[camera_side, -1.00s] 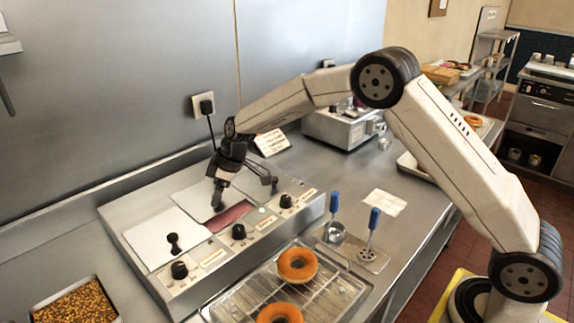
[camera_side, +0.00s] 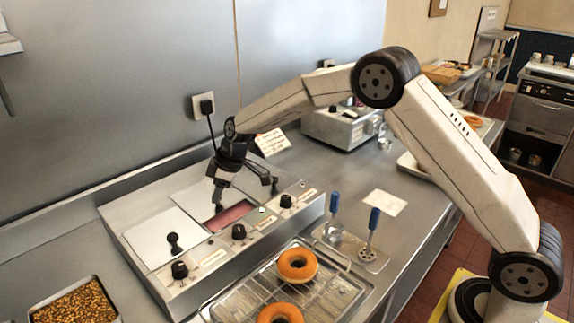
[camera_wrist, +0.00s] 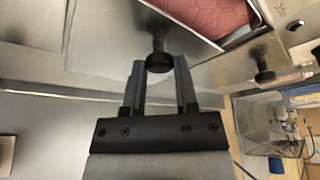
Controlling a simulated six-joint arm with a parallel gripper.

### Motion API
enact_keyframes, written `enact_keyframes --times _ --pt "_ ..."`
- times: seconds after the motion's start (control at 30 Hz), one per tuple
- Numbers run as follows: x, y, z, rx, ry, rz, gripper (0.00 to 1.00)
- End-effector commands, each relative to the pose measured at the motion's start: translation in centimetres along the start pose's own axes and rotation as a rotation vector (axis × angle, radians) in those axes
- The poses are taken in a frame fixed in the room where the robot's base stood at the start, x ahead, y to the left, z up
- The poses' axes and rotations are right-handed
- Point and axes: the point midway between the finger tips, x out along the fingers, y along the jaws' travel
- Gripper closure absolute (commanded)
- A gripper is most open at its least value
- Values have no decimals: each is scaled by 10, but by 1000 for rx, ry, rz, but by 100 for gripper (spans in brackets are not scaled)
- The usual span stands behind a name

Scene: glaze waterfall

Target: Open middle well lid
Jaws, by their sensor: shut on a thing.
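The middle well lid (camera_side: 187,199) is a flat metal plate with a black knob (camera_wrist: 158,58). It is slid part way back, and a strip of pink glaze (camera_side: 234,216) shows along its front edge. My gripper (camera_side: 217,204) is down at the lid's knob. In the wrist view its two fingers (camera_wrist: 160,75) stand on either side of the knob and are shut on it. The fingers hide part of the knob in the side view.
The left well lid (camera_side: 158,236) is closed, with an upright black knob (camera_side: 173,241). Another black knob (camera_side: 274,184) stands close on the right. Control dials (camera_side: 239,231) line the front. A wire rack (camera_side: 325,290) with donuts (camera_side: 297,265) is in front; the wall is behind.

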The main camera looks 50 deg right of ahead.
Motion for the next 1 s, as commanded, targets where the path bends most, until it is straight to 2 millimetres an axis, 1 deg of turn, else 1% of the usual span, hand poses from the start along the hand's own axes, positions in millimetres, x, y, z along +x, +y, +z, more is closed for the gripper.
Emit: enact_keyframes --times 0.73,0.87,1.0 --pt "0 2 0 0 0 2 100" --pt "1 4 -2 0 0 1 100" --pt "4 11 -9 1 1 1 100"
